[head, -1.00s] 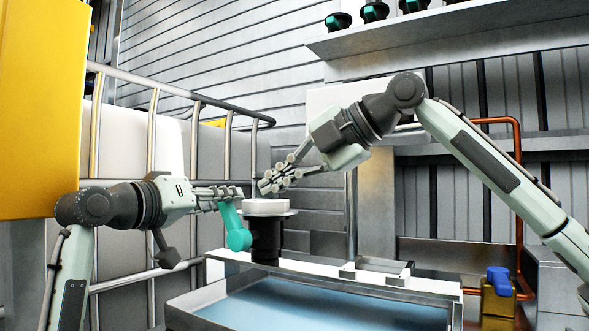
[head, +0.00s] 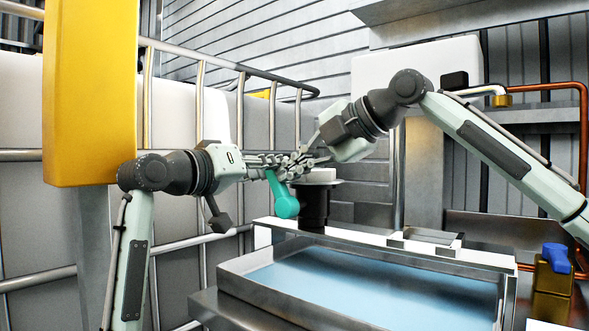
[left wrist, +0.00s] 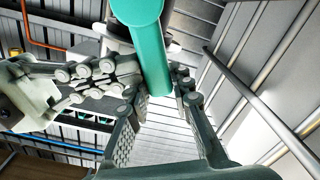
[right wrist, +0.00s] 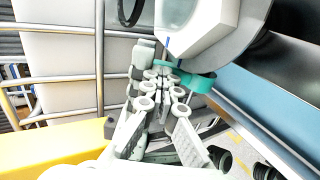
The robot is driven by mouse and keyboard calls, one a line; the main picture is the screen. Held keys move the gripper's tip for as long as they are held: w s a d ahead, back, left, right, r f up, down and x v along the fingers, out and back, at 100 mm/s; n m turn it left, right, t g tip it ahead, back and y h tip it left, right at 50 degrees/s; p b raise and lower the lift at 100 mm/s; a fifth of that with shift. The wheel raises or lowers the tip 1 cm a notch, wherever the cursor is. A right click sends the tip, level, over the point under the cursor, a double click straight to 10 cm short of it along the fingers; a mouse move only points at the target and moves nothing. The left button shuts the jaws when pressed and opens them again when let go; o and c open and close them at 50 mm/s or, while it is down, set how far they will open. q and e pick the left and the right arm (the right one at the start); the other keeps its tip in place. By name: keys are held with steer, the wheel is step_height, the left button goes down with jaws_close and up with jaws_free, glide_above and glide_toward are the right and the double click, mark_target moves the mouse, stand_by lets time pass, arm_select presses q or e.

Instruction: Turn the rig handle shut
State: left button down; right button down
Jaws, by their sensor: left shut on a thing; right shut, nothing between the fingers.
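The teal rig handle (head: 286,202) slants down at the left of the rig's white round cap (head: 319,175) on a dark post (head: 313,207). My left gripper (head: 266,166) is at the handle's upper end; in the left wrist view its fingers (left wrist: 158,88) are shut on the teal handle (left wrist: 146,35). My right gripper (head: 298,165) is shut and empty, beside the cap and close to the left fingertips. In the right wrist view its fingertips (right wrist: 166,78) are near the teal handle (right wrist: 200,84); contact is unclear.
A tank of blue water (head: 370,282) with a metal rim lies below and in front of the post. A yellow panel (head: 90,95) and metal rails (head: 200,100) stand at left. A blue-handled brass valve (head: 555,260) is at the right.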

arm_select(q)
steer(key=shift+s+d, duration=0.2)
steer(key=shift+d, duration=0.15)
arm_select(e)
steer(key=shift+w+a+f, duration=0.15)
